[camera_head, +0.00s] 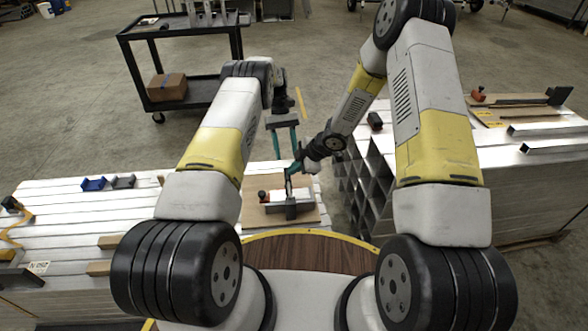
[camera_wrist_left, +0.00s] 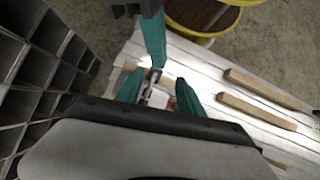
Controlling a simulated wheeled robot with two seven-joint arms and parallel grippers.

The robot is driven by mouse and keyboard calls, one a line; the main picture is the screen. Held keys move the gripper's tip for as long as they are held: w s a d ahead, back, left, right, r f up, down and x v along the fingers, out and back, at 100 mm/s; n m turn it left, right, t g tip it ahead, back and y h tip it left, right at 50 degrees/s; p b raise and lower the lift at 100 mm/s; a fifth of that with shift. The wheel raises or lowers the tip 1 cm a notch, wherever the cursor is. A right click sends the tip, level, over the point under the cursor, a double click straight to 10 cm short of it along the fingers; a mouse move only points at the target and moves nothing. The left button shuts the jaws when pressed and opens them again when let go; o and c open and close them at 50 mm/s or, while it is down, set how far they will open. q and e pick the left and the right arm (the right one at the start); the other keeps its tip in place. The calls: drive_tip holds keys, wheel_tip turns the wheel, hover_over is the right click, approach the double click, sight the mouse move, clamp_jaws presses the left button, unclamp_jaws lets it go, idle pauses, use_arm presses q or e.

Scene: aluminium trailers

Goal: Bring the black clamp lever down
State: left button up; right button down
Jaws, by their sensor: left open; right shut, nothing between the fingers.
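A wooden board (camera_head: 308,217) lies on the near trailer, bearing a dark grey block (camera_head: 274,209) and a small black-and-orange piece (camera_head: 263,196). A narrow dark upright part (camera_head: 289,189), perhaps the clamp lever, stands at the block; its angle is unclear. My right gripper (camera_head: 289,176) is shut and empty, its tip close above this part; contact cannot be told. My left gripper (camera_head: 284,148) is open and empty, above and beyond the board. In the left wrist view, a grey-and-dark clamp part (camera_wrist_left: 148,88) shows between my left fingers, at the right gripper's tip (camera_wrist_left: 157,66).
Slatted aluminium (camera_head: 75,222) spreads left, with blue (camera_head: 94,184) and grey (camera_head: 123,182) pieces and wooden blocks (camera_head: 110,242). Stacked square tubes (camera_head: 365,190) stand close on the right. A black cart (camera_head: 130,50) with a cardboard box (camera_head: 167,87) stands behind on open floor.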

use_arm(q)
drive_tip(key=w+a+r+t, duration=0.1)
drive_tip(key=a+r+t, duration=0.1)
drive_tip(key=r, duration=0.8)
drive_tip(key=w+a+r+t, duration=0.1)
drive_tip(key=w+r, duration=0.1)
drive_tip(key=r, duration=0.9)
drive_tip(key=s+a+r+m+t, duration=0.1)
drive_tip(key=s+r+t, duration=0.1)
drive_tip(key=s+r, duration=0.35)
drive_tip(key=s+a+r+m+t, duration=0.1)
drive_tip(key=s+r, duration=0.2)
drive_tip(key=r, duration=0.5)
drive_tip(key=s+r+m+t, duration=0.1)
drive_tip(key=s+r+t, duration=0.35)
drive_tip(key=s, duration=0.95)
drive_tip(key=s+f+m+t, duration=0.2)
drive_tip(key=s, duration=1.1)
drive_tip(key=shift+s+f, duration=0.25)
